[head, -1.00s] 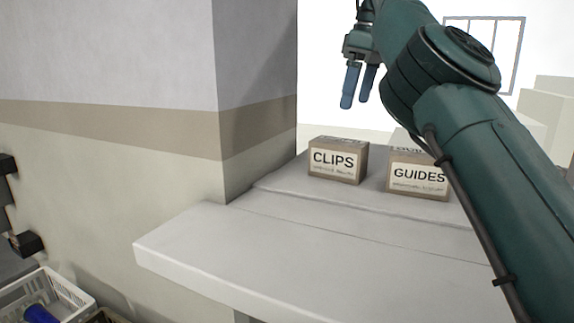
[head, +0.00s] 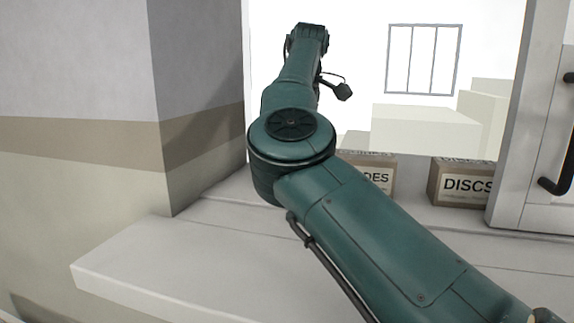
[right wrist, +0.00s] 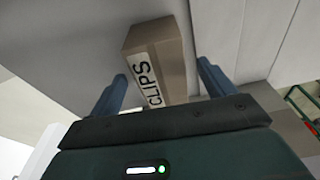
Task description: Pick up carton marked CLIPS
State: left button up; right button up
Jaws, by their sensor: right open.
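The carton marked CLIPS (right wrist: 157,42) is a brown box with a white label, seen in the right wrist view on the pale shelf. My right gripper (right wrist: 161,70) is open, with one blue finger on each side of the near part of the carton. I cannot tell whether either finger touches it. In the head view my right arm hides the CLIPS carton, and the gripper's fingers do not show. My left gripper is not in view.
The carton marked DISCS (head: 456,184) stands further right, beside a white cabinet door (head: 552,150). A wall corner (head: 200,120) bounds the shelf (head: 170,262) at left.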

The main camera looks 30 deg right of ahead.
jog(key=f, duration=0.1)
jog(key=w+f, duration=0.1)
jog(key=f, duration=0.1)
jog(key=a+f, duration=0.1)
jog(key=shift+w+f, duration=0.15)
jog(key=shift+f, duration=0.05)
jog(key=shift+d, duration=0.1)
jog(key=c, duration=1.1)
jog(key=shift+r, duration=0.1)
jog(key=shift+c, duration=0.2)
